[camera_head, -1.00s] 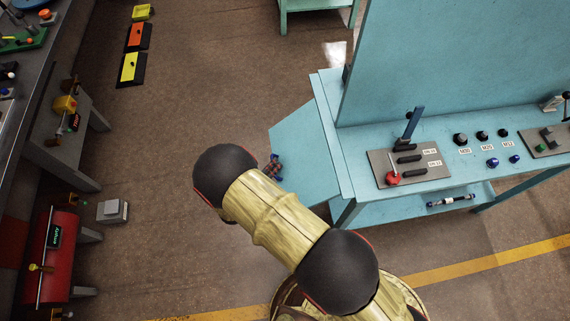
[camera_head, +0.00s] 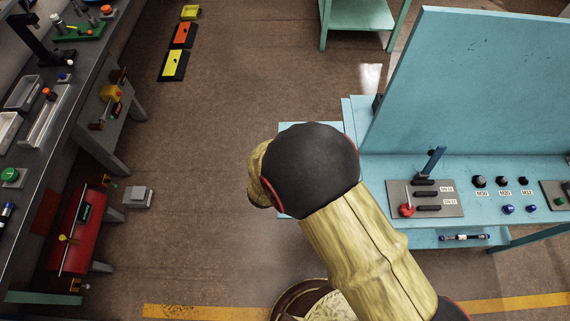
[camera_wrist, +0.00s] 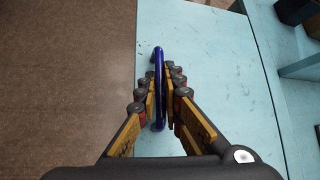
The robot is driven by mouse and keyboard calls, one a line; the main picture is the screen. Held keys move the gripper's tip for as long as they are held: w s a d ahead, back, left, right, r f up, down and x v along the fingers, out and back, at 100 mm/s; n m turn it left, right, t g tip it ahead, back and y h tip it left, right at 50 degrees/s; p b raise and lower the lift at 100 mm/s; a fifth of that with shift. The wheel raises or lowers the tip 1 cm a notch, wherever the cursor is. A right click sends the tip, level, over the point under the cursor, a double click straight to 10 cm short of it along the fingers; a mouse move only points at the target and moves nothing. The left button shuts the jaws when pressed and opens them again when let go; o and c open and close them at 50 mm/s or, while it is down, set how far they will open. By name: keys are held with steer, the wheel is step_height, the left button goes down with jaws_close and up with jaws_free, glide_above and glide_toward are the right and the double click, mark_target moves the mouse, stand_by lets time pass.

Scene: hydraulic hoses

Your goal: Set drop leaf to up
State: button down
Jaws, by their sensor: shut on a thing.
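The drop leaf (camera_head: 299,127) is a light blue panel at the left end of the blue bench (camera_head: 390,168). In the head view my arm covers most of it; its visible far edge looks roughly in line with the bench end. In the wrist view the leaf (camera_wrist: 205,45) fills the middle, with a seam along its right side. A dark blue bar handle (camera_wrist: 158,58) stands on the leaf near its left edge. My gripper (camera_wrist: 161,88) is shut on this handle, with a finger on each side. In the head view my gripper is hidden behind my arm.
A grey panel with levers (camera_head: 434,198) and several knobs sit on the bench top, below a tall blue backboard (camera_head: 480,85). A dark workbench (camera_head: 55,110) and a red cylinder unit (camera_head: 75,232) stand at left.

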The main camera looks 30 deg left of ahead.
steer(key=shift+r, duration=0.55)
steer(key=shift+w+a+r, duration=0.1)
steer(key=c, duration=1.9)
jaws_free()
steer(key=v, duration=1.2)
steer(key=shift+m, duration=0.3)
